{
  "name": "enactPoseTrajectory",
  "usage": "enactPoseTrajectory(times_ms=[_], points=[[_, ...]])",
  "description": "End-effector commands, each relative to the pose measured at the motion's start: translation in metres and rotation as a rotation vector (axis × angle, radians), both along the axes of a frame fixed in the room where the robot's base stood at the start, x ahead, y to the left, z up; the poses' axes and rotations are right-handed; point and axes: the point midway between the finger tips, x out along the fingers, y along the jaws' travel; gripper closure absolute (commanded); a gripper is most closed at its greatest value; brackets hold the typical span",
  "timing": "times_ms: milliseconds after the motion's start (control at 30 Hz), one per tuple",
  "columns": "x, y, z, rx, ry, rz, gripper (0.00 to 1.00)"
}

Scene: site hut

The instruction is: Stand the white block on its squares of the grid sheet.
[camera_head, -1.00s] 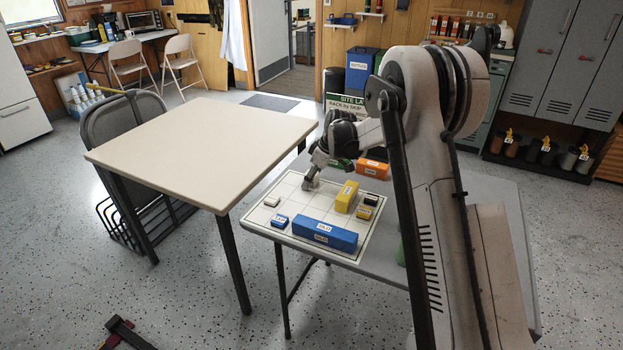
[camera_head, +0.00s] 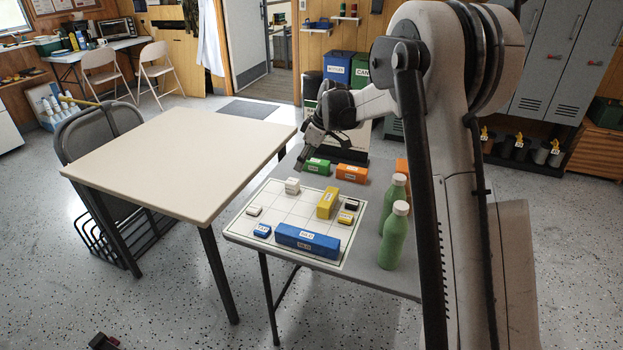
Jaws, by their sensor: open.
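The white block (camera_head: 292,187) stands upright on the grid sheet (camera_head: 284,210), near its far left corner. My gripper (camera_head: 301,163) is open and empty, just above and behind the white block, seemingly apart from it. Its fingertips are small and dark here, so the exact gap is hard to judge. A low white piece (camera_head: 254,211) lies near the sheet's left edge. A long blue block (camera_head: 300,236) and a small blue piece (camera_head: 262,230) lie along the near side. A yellow block (camera_head: 327,203), a small yellow piece (camera_head: 345,217) and a black piece (camera_head: 352,205) are on the right.
Behind the sheet are a green block (camera_head: 318,166) and an orange block (camera_head: 351,173). Two green bottles (camera_head: 394,238) stand right of the sheet, close to my arm. A bare beige table (camera_head: 180,160) is at the left. Several sheet squares are empty.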

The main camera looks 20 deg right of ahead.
Motion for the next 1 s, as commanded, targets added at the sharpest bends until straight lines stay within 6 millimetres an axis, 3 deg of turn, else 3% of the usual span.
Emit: enactPoseTrajectory(times_ms=[167,400,600,1000], points=[[-0.023,0.005,0.028,-0.007,-0.003,-0.052,0.49],[-0.082,0.016,0.082,-0.02,-0.015,-0.187,0.49],[-0.137,0.023,0.116,-0.023,-0.033,-0.302,0.49],[-0.256,0.034,0.152,-0.009,-0.083,-0.52,0.49]])
